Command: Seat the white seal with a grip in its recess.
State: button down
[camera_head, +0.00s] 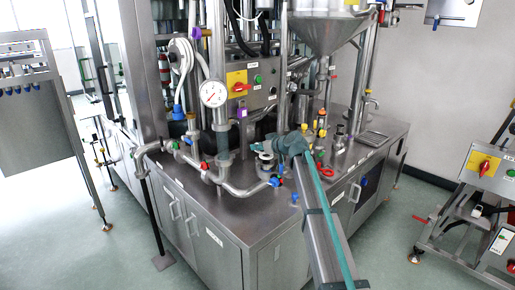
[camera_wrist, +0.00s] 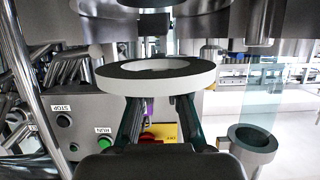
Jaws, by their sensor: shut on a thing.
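In the wrist view a thick white ring, the white seal (camera_wrist: 185,83), lies roughly level with a dark upper face and an open middle. My gripper (camera_wrist: 160,104) reaches it from the near side with two dark green fingers. The fingers are shut on the seal's near part, and the ring stands out beyond the fingertips. In the head view my gripper (camera_head: 262,148) is small above the steel worktop, near the pipes; the seal is too small there to make out surely. I cannot tell which opening is the recess.
A grey metal cup (camera_wrist: 252,138) with an open top is at the right in the wrist view. Steel machine parts (camera_wrist: 200,20) hang close above the seal. A control box (camera_wrist: 90,115) with STOP and RUN buttons is behind it. Pipes with a gauge (camera_head: 213,93) stand left of my arm.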

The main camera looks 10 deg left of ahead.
jog(key=shift+f+b, duration=0.3)
jog(key=shift+b, duration=0.25)
dwell(0.5)
jog(key=shift+b, duration=1.15)
dwell(1.9)
jog(key=shift+f+b, duration=0.9)
jog(key=shift+f, duration=0.25)
dwell(0.7)
jog(key=c, duration=1.1)
grip_release()
jog(key=shift+r, duration=0.15)
jog(key=shift+r+p, duration=0.8)
jog(key=shift+r, duration=2.6)
